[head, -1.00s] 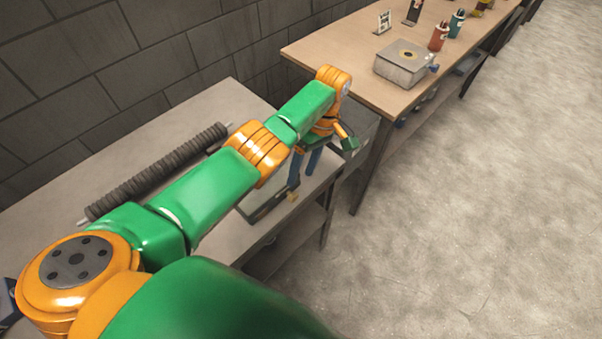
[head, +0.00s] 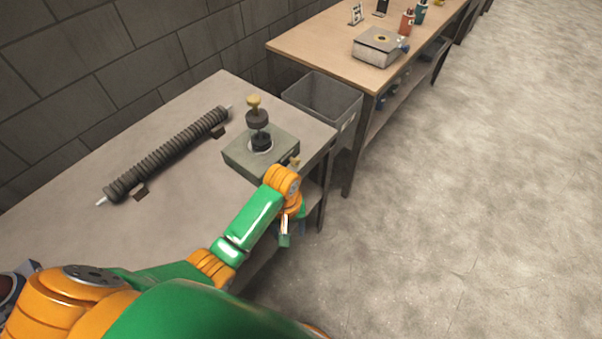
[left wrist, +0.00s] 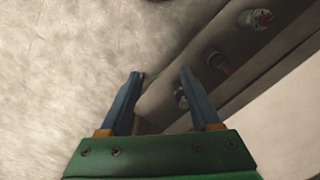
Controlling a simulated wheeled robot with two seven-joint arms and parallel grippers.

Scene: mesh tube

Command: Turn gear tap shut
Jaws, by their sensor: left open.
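My left gripper (head: 286,232) is beyond the bench's right edge, below and in front of the box, apart from the tap. In the left wrist view the blue fingers of the gripper (left wrist: 160,74) are apart with nothing between them. My right gripper is not in view.
A ridged dark roller (head: 170,155) lies on small supports on the bench (head: 80,230). A grey open bin (head: 325,97) stands between the benches. The far bench (head: 310,42) holds another box (head: 380,48). The floor (head: 470,190) at right is clear.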

